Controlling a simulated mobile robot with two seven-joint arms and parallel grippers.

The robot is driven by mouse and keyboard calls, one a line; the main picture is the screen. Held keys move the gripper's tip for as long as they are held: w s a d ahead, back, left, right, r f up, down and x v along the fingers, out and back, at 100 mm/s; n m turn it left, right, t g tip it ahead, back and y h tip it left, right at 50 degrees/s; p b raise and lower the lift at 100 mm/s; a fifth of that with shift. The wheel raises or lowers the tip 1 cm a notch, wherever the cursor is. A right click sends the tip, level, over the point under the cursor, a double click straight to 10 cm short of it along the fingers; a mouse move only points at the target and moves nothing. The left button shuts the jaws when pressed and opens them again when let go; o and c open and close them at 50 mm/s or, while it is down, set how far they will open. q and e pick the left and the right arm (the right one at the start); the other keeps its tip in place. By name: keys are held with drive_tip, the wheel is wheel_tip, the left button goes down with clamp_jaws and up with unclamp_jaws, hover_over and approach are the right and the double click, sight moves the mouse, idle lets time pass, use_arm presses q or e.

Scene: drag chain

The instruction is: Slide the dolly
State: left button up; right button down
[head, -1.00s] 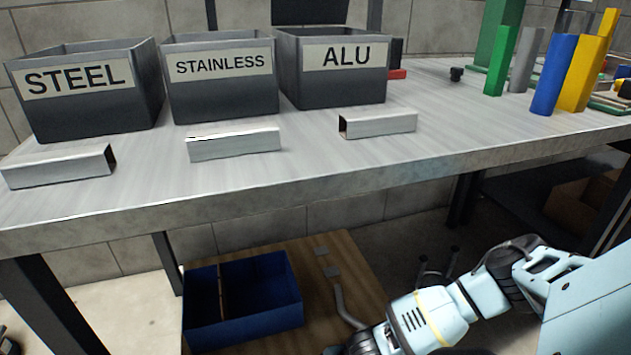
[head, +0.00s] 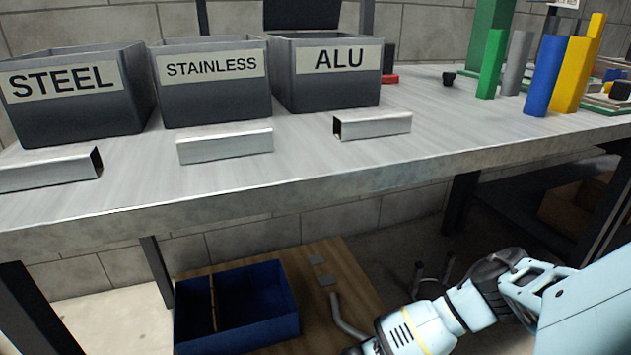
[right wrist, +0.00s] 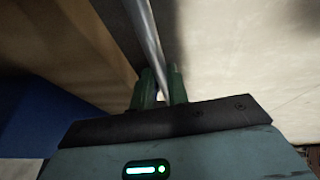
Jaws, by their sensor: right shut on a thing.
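The dolly is a low wooden platform (head: 357,282) on the floor beneath the table's front edge. A blue open bin (head: 237,335) with a divider rests on it. A grey bent metal handle (head: 345,318) comes up near the platform's right side. My right arm reaches down toward it, and its gripper is below the head picture. In the right wrist view my right gripper (right wrist: 160,88) has its green fingers shut around the metal handle (right wrist: 146,35). The platform (right wrist: 65,45) and the blue bin (right wrist: 30,115) lie left of it there. My left gripper is not in view.
The metal table (head: 300,190) carries bins labelled STEEL (head: 70,115), STAINLESS (head: 210,100) and ALU (head: 325,90), with a metal profile before each. Table legs (head: 155,270) stand close to the dolly's left side. Pale floor (right wrist: 240,60) is clear right of the handle.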

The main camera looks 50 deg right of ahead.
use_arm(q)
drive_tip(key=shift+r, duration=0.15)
use_arm(e)
drive_tip(key=shift+s, duration=0.15)
use_arm(q)
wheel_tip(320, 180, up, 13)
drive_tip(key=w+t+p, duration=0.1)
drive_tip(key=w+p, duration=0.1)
drive_tip(key=p, duration=1.1)
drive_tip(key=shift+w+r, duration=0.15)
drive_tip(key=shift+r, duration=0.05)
use_arm(e)
drive_tip(key=s+a, duration=0.7)
drive_tip(key=s, duration=0.5)
drive_tip(key=s+a, duration=0.8)
drive_tip(key=s, duration=0.4)
drive_tip(key=shift+s, duration=0.1)
drive_tip(key=c, duration=1.4)
unclamp_jaws()
drive_tip(key=shift+o, duration=0.2)
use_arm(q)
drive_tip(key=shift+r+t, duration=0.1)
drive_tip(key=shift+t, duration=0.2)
use_arm(e)
drive_tip(key=shift+r, duration=0.1)
